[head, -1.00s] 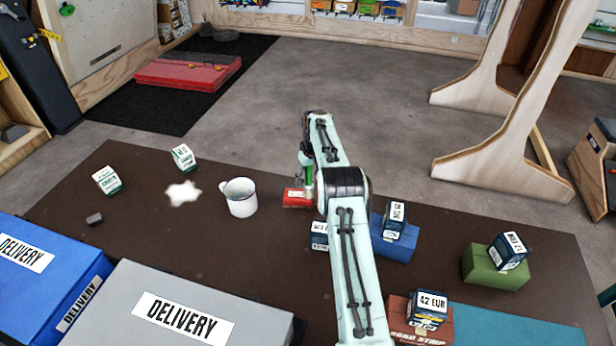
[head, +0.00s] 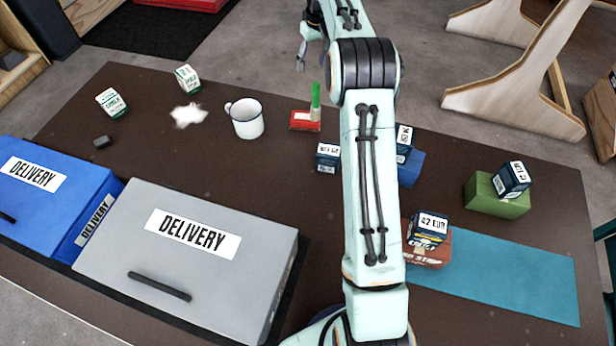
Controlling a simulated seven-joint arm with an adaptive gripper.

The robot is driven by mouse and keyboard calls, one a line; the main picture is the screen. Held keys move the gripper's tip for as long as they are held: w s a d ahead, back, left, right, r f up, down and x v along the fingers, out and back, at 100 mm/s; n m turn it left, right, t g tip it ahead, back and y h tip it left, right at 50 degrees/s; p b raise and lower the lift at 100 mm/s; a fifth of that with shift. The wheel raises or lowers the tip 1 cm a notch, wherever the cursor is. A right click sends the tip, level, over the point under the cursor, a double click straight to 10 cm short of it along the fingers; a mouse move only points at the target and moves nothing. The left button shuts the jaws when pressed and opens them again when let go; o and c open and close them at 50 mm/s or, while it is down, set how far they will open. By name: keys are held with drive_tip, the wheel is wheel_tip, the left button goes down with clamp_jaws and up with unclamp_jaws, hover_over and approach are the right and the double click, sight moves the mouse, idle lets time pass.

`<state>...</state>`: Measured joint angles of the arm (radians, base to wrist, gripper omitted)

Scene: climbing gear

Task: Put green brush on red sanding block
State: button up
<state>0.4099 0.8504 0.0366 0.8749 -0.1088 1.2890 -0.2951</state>
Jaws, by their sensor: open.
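The green brush (head: 316,97) stands upright, bristle end down, on or against the right part of the red sanding block (head: 302,121); from this view I cannot tell its exact contact. The block lies on the dark table, right of the white mug. My gripper (head: 302,58) is at the top of the head view, above and beyond the brush and apart from it. It is open and empty, partly hidden by my arm.
The white mug (head: 246,118) stands left of the block. A small dark box (head: 328,157) is close to its lower right. Grey (head: 185,250) and blue (head: 50,195) delivery boxes fill the front left. Several small boxes stand on the right, near a teal mat (head: 510,275).

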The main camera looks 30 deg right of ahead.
drive_tip(key=s+a+r, duration=0.4)
drive_tip(key=s+a, duration=0.3)
drive_tip(key=s, duration=0.2)
drive_tip(key=s+a+r, duration=0.4)
drive_tip(key=s+a, duration=0.4)
drive_tip(key=s, duration=0.1)
drive_tip(key=s+a+f+g, duration=0.1)
drive_tip(key=s+a+f, duration=0.1)
drive_tip(key=s, duration=0.7)
drive_tip(key=s+a+f+n, duration=0.1)
drive_tip(key=s+a+f, duration=0.2)
drive_tip(key=s, duration=0.7)
drive_tip(key=shift+s+a+f+g+y, duration=0.15)
drive_tip(key=shift+a+f+g+y, duration=0.1)
drive_tip(key=shift+f+g+y, duration=0.25)
drive_tip(key=shift+f, duration=0.1)
